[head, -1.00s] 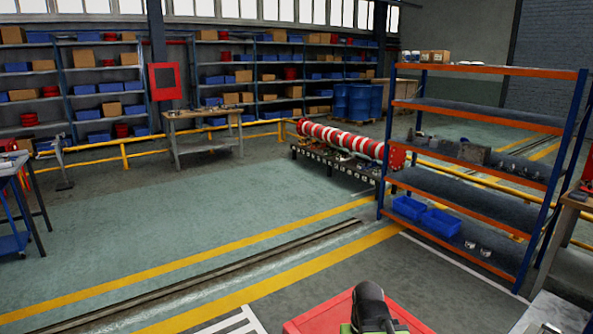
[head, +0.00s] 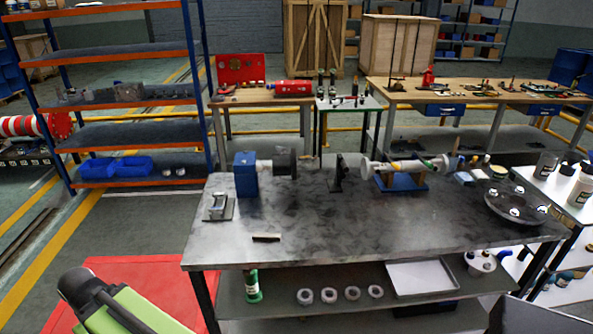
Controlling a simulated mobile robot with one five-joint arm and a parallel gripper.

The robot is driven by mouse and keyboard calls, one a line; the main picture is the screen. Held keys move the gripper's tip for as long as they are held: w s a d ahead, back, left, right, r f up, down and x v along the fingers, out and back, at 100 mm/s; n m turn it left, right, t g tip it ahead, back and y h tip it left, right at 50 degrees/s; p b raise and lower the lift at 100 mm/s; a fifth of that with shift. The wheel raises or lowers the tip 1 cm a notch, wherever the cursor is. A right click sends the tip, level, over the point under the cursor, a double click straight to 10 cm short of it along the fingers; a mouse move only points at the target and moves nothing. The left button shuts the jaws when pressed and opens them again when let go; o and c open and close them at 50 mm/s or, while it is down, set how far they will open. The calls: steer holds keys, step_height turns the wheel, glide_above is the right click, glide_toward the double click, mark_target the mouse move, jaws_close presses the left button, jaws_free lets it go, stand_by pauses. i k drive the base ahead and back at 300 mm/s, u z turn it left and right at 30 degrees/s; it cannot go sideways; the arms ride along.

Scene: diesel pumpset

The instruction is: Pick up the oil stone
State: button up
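A small flat bar, dark with a pale front edge, lies on the near left part of the grey steel workbench (head: 330,225). It looks like the oil stone (head: 266,238), but it is too small to be sure. It lies by itself, near the bench's front edge. Part of my arm, black and green, shows at the lower left, apart from the bench. My gripper's fingers do not show, so I cannot see whether they are open or shut.
A blue block (head: 246,174), a small metal fixture (head: 218,207), a shaft on a blue stand (head: 400,182) and a round plate (head: 516,208) stand on the bench. A blue and orange rack (head: 130,135) stands behind left. A red mat (head: 140,275) lies left of the bench.

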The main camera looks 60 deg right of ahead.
mark_target(257, 236)
steer(key=u, duration=0.6)
steer(key=k, duration=0.15)
steer(key=z, duration=2.9)
steer(key=k, duration=0.55)
steer(key=u, duration=0.55)
steer(key=i, duration=0.5)
steer(key=z, duration=0.1)
